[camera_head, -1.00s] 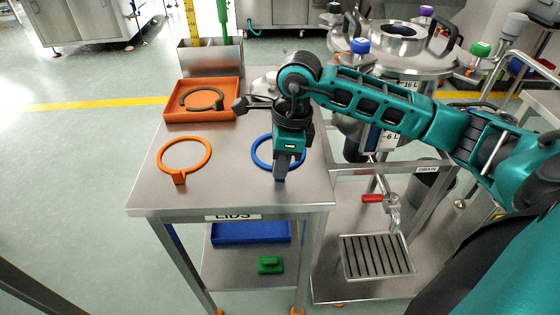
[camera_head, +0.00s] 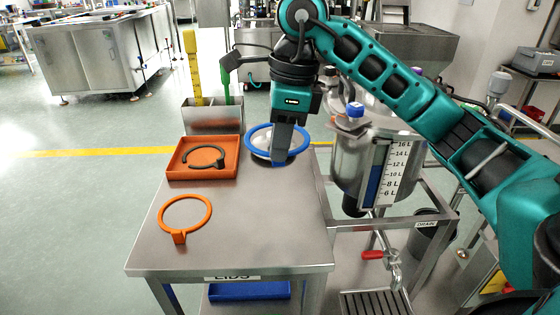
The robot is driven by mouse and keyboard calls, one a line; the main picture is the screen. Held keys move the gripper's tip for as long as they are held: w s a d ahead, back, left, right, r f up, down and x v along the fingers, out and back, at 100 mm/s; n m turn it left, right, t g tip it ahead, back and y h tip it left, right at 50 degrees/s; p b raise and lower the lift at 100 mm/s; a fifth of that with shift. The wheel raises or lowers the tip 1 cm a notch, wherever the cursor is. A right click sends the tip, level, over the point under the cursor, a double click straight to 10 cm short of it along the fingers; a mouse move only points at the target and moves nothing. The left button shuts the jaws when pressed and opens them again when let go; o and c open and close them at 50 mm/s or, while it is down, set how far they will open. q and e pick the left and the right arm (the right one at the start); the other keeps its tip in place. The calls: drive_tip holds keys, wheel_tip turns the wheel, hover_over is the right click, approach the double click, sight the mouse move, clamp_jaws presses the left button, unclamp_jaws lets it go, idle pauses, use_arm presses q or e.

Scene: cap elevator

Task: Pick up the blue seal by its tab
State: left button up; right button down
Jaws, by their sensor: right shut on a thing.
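The blue seal (camera_head: 302,146) is a ring with a small tab on its near side. My right gripper (camera_head: 280,160) comes down from above and is shut on that tab, its fingers hiding most of the tab. The seal appears raised above the steel table (camera_head: 255,235), near its back right part, roughly level. My left gripper is not in view.
An orange ring with a tab (camera_head: 186,213) lies on the table at the left. An orange tray (camera_head: 172,172) behind it holds a dark ring. A steel holder (camera_head: 208,118) stands farther back. A steel vessel (camera_head: 356,165) with a level scale stands to the right.

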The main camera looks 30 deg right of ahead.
drive_tip(key=shift+r+p, duration=0.35)
drive_tip(key=shift+r, duration=0.4)
drive_tip(key=shift+r+p, duration=1.35)
drive_tip(key=shift+r, duration=0.15)
drive_tip(key=shift+r+p, duration=0.7)
drive_tip(key=shift+r, duration=0.15)
drive_tip(key=shift+f, duration=0.15)
